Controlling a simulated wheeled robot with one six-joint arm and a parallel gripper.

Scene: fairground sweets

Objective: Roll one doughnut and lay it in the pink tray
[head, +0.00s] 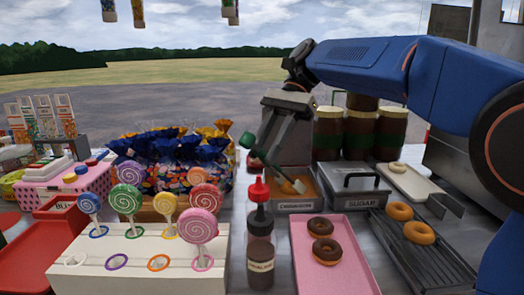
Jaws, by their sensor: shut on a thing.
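My gripper (262,155) is at the left side of the cinnamon tray (296,207), shut on what looks like a slim dark-handled tool. The tool slants down to the right into the tray. A tan-orange shape (290,188), perhaps a doughnut, lies in the cinnamon at its lower end; the details are too small to tell. Plain doughnuts (419,233) sit on a dark rack (449,266) at right. One pale doughnut (397,167) lies on a white tray (418,187).
A red-capped sauce bottle (260,250) stands left of the pink tray. A lidded sugar box (352,187) is right of the cinnamon. Large jars (358,135) stand behind. A lollipop stand (130,262) and blue sweet bags (170,158) fill the left. The right part of the pink tray is bare.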

